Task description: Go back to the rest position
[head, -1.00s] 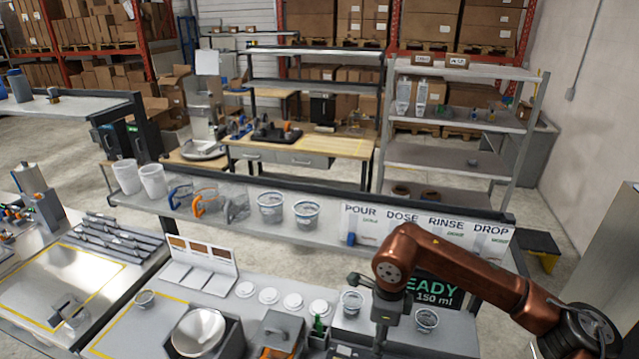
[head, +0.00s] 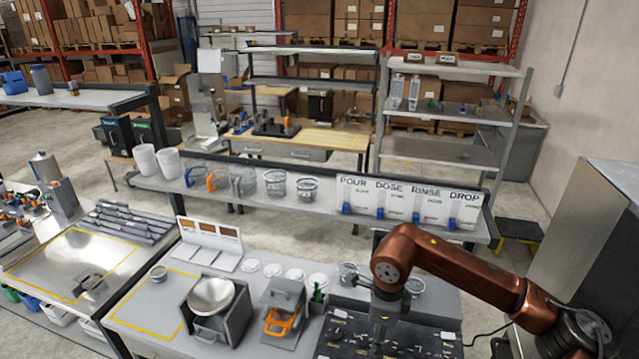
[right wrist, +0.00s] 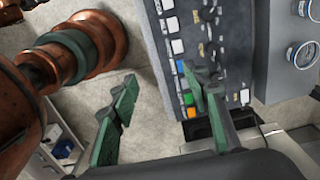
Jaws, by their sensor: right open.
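My right arm comes in from the right in the head view, copper with a dark wrist hanging down over the front counter. Its gripper is at the bottom of that view, mostly hidden by the wrist. In the right wrist view my right gripper (right wrist: 160,105) has its two green-padded fingers apart with nothing between them. Beyond the fingers are a dark control panel (right wrist: 178,75) with several buttons and the floor. My left gripper is not in view.
The dark panel (head: 340,345) lies below my right wrist. A grey cabinet (head: 590,230) stands at the right.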

